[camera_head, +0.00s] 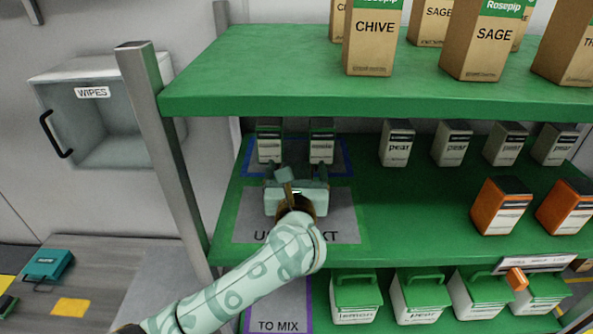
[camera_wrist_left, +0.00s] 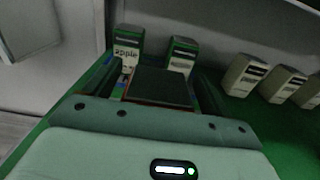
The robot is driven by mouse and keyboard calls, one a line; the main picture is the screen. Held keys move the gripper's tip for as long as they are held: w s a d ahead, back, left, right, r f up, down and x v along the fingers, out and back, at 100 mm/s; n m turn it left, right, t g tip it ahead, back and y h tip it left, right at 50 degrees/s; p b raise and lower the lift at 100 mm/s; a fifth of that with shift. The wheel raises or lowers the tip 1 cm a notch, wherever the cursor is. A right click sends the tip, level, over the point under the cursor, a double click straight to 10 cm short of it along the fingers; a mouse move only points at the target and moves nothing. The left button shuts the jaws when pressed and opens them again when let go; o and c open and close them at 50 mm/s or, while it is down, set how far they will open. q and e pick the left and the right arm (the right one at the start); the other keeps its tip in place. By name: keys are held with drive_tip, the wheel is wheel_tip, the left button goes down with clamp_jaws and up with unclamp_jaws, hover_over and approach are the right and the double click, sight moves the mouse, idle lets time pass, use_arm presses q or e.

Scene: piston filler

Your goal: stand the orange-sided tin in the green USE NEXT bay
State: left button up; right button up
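In the left wrist view a dark-topped tin with orange edges (camera_wrist_left: 160,88) is between the fingers of my left gripper (camera_wrist_left: 162,90). I cannot tell whether the fingers press on it or stand just clear. In the head view my left gripper (camera_head: 302,174) is low over the back part of the grey USE NEXT bay (camera_head: 338,215), which has a green border. There the gripper hides the tin, so its contact with the bay does not show. My right gripper is not in view.
Two white-and-green tins (camera_head: 269,144) (camera_head: 321,145) stand in the blue-bordered bay behind. Pear tins (camera_head: 397,143) and two orange-sided tins (camera_head: 501,206) (camera_head: 565,207) stand to the right. A green upper shelf (camera_head: 280,70) overhangs, and a metal post (camera_head: 165,150) stands left.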

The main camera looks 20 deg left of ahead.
use_arm(q)
drive_tip(key=shift+s+r, duration=0.15)
drive_tip(key=b+v, duration=0.1)
drive_tip(key=v, duration=1)
drive_tip(key=shift+s, duration=0.35)
drive_tip(key=shift+d, duration=0.15)
